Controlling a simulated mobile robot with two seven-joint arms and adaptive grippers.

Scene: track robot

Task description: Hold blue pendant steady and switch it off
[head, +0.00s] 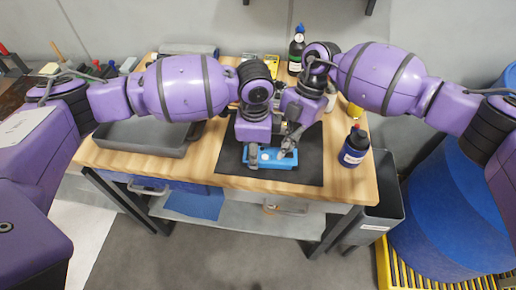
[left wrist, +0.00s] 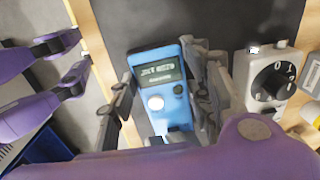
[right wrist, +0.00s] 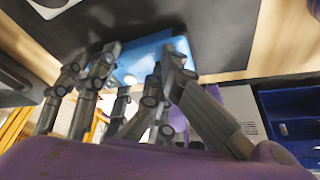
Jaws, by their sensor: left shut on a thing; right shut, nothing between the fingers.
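The blue pendant (head: 271,158) lies on a black mat (head: 300,175) near the front of the bench. Fingers partly hide the pendant in the right wrist view (right wrist: 150,55).
A grey box with a black dial (left wrist: 273,83) sits close by in the left wrist view. A dark blue bottle (head: 354,149) stands right of the mat. A grey tray (head: 140,138) lies left, and a dark bottle (head: 297,47) stands behind. The mat's front part is clear.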

